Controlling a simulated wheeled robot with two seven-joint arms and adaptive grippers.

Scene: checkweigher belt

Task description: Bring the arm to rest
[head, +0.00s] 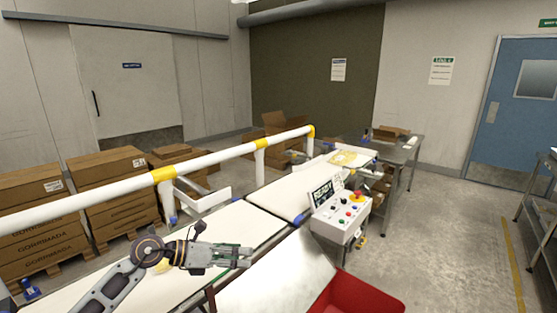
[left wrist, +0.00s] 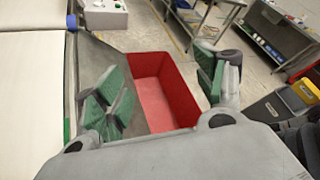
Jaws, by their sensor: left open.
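My left arm comes in from the left in the head view. Its gripper (head: 238,257) is over the near part of the white conveyor belt (head: 215,228), pointing right. In the left wrist view the two green-padded fingers (left wrist: 163,84) stand wide apart with nothing between them. A red bin (head: 362,295) is to the right of the gripper in the head view. It also shows beyond the fingers in the left wrist view (left wrist: 180,90), with no items visible in it. My right gripper is in neither view.
A control box (head: 341,218) with buttons and a display stands beside the belt. A white and yellow guard rail (head: 210,158) runs along the far side. Stacked cartons (head: 113,190) stand behind it. Open floor (head: 430,240) lies to the right.

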